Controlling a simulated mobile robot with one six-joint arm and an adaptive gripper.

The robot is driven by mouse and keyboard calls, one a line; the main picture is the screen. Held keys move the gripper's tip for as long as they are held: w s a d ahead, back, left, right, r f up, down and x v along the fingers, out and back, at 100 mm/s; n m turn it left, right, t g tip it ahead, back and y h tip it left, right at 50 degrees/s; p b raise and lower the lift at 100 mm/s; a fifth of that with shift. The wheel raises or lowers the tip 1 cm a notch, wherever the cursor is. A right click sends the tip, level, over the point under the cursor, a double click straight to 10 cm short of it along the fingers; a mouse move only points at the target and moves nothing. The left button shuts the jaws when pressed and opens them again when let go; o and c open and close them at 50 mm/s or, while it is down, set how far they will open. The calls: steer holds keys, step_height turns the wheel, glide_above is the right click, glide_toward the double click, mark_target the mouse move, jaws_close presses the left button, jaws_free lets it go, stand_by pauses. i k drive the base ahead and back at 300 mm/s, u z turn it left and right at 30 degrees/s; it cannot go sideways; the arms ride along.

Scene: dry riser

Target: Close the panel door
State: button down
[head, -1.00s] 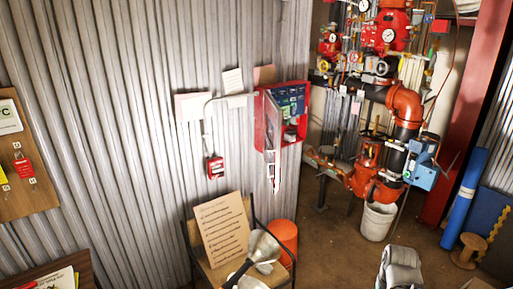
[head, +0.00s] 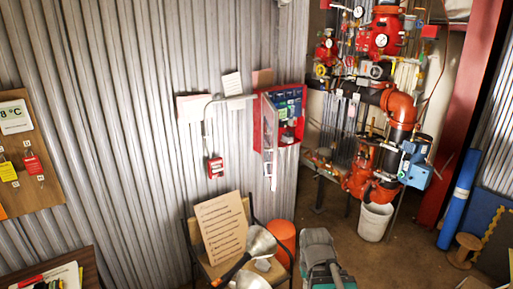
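The red panel box (head: 297,132) is mounted on the corrugated metal wall, right of the picture's middle. Its door (head: 270,140) stands open at the left side of the box and sticks out toward me, seen nearly edge-on. Dark blue and green contents show inside the box. My gripper is not visible.
A chair with a text board (head: 221,229) and metal funnels stands below the panel, beside an orange bucket (head: 283,240). Red and black piping (head: 385,110) and a white bucket (head: 375,221) stand to the right. Some floor between the buckets is clear.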

mark_target(270, 114)
steer(key=u, duration=0.1)
steer(key=k, duration=1.35)
steer(key=z, duration=0.6)
steer(key=i, duration=2.1)
steer(key=u, duration=0.5)
